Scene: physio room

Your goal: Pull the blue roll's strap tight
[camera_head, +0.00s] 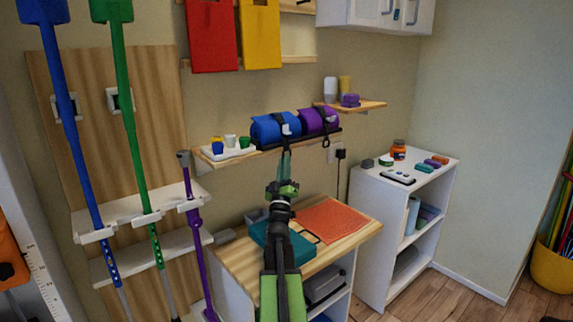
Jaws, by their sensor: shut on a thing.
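My gripper (286,154) reaches up from below to just under the buckle. It is shut on the strap's hanging end, which it mostly hides. The purple roll (309,121) lies to the right of the blue roll, with its own strap (328,141) hanging down free.
A white tray with small cups (229,147) stands left of the blue roll. A small wooden shelf (371,106) holds bottles at the right. Below is a wooden desk (352,237) with an orange mat (330,220) and a teal box (266,236). Long poles (138,135) stand at the left.

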